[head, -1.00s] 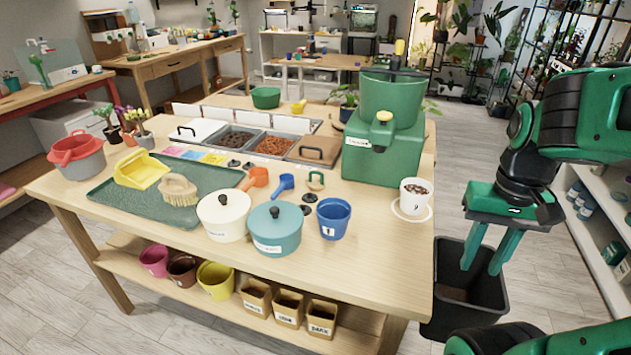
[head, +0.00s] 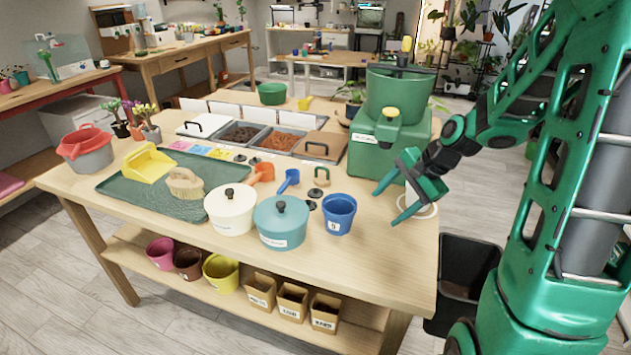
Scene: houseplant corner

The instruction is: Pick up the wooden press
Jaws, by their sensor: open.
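A small upright piece with a tan wooden-looking body and a green part (head: 321,178) stands on the table, behind the blue pot and right of the blue scoop; it looks like the wooden press, but it is too small to be sure. My gripper (head: 386,208) is open and empty at the table's right side, in front of the green machine. Its fingers point left, toward the blue pot, with a clear gap to the press. The gripper covers most of the white cup on its saucer (head: 428,212).
The blue pot (head: 339,216), teal lidded pot (head: 281,225) and cream lidded pot (head: 231,211) stand in front of the press. Black discs (head: 315,194) lie close to it. The green machine (head: 388,150) and soil bins (head: 283,140) are behind.

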